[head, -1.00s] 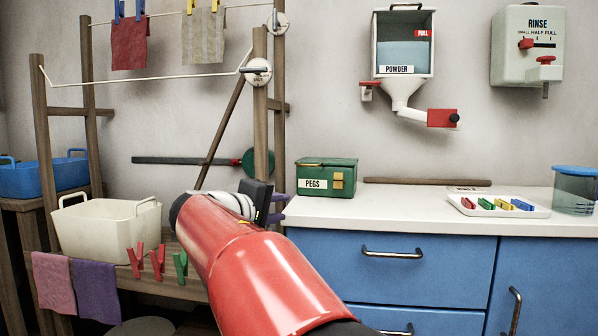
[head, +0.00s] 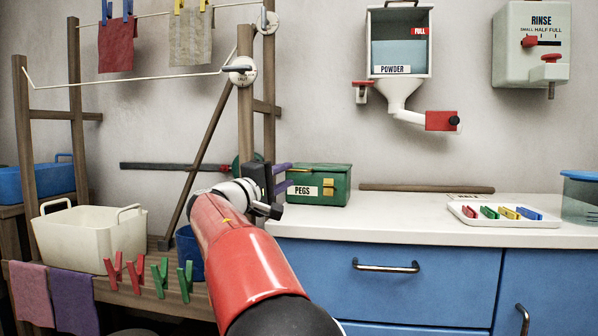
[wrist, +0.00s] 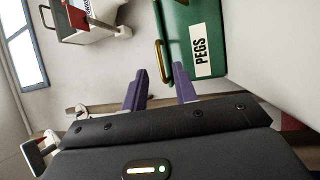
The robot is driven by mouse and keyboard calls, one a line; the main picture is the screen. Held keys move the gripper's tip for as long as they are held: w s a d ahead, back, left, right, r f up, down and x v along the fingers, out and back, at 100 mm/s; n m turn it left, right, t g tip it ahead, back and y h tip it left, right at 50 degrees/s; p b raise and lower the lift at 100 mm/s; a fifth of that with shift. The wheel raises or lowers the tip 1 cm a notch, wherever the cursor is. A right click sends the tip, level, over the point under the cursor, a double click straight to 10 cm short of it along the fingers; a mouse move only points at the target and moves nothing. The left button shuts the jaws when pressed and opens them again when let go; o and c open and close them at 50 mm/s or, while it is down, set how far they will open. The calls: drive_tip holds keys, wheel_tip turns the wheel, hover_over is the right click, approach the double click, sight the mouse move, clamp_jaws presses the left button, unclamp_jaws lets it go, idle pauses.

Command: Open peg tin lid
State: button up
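The green peg tin (head: 340,187) stands on the white counter with a white PEGS label and brass fittings on its front. Its lid (head: 325,169) looks closed. In the wrist view the tin (wrist: 180,20) fills the upper middle, with a brass fitting (wrist: 161,62) close to the fingertips. My gripper (head: 288,177) is at the tin's left end, its two purple fingers pointing toward it. I cannot tell whether a finger touches the tin.
A white tray (head: 470,222) of coloured pegs lies on the counter to the right. The wooden rack post (head: 245,120) stands just left of my gripper. The powder dispenser (head: 400,83) hangs above. Counter between tin and tray is clear.

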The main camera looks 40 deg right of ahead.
sight(295, 171)
drive_tip(key=x, duration=0.5)
drive_tip(key=shift+d+f+p, duration=0.1)
drive_tip(key=shift+d+p, duration=0.05)
drive_tip(key=shift+p, duration=0.15)
clamp_jaws()
